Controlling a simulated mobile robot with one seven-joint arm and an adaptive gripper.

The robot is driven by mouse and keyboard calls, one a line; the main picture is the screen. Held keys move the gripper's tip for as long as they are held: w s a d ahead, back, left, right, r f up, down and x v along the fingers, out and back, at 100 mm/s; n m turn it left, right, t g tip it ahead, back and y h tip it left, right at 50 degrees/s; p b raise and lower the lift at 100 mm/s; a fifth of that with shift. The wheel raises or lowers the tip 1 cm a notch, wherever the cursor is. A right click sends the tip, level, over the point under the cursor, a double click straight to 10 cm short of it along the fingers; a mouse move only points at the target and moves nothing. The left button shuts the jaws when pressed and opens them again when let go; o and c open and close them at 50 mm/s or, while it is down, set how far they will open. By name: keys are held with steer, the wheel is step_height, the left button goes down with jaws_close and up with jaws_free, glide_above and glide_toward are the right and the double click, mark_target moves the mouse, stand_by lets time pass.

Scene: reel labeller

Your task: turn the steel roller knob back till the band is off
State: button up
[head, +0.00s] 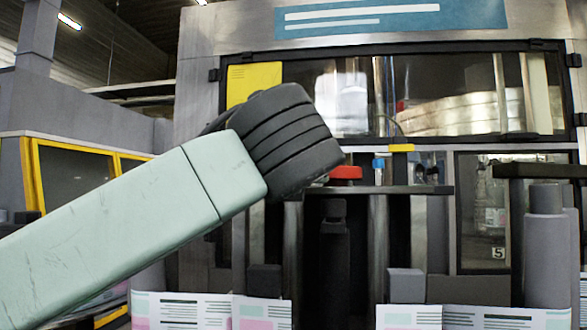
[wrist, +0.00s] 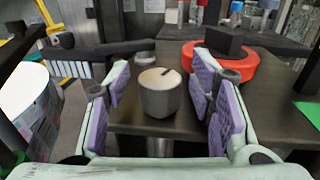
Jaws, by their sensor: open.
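The grey roller knob (wrist: 160,97), a short cup-shaped cylinder with a pale tan top and a dark line on it, stands upright in the middle of the wrist view. My gripper (wrist: 161,80) is open, with purple-padded fingers left and right of the knob and a visible gap on each side. Nothing is held. In the head view my arm covers the gripper, and I cannot make out the knob there. I cannot tell the band for certain in either view.
A red ring (wrist: 218,68) with a dark block on it lies right of the knob on the dark surface (wrist: 185,52). A dark bar (wrist: 105,50) runs at the left. In the head view a red part (head: 345,173) and a blue part (head: 379,165) stand before the glazed machine.

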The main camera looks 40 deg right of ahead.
steer(key=v, duration=1.2)
stand_by(0.6)
